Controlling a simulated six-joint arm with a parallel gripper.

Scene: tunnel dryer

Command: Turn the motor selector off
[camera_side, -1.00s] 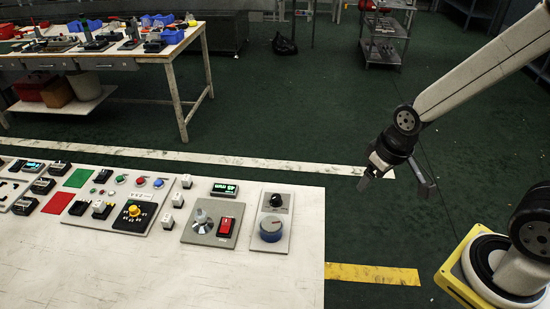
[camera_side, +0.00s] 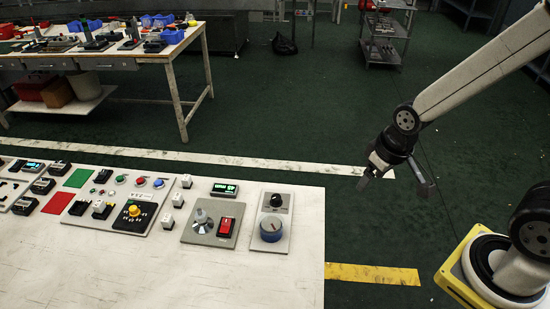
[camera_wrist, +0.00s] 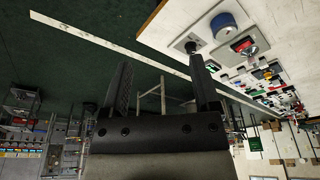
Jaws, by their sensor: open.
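The control panel table (camera_side: 200,270) carries several knobs and switches; labels are too small to tell which one is the motor selector. A silver-grey knob (camera_side: 203,222) and a red rocker switch (camera_side: 225,227) share one grey plate. To their right are a blue-grey knob (camera_side: 270,230) and a small black knob (camera_side: 276,200). A yellow knob (camera_side: 134,211) sits on a black plate further left. My gripper (camera_side: 393,182) is open and empty, right of the table and apart from all controls. In the wrist view my gripper (camera_wrist: 160,66) shows two spread fingers, with the blue knob (camera_wrist: 224,25) up and right.
A green-lit display (camera_side: 225,189) sits above the silver-grey knob. A workbench (camera_side: 120,60) with tools is at the back left, and a metal rack (camera_side: 384,35) at the back.

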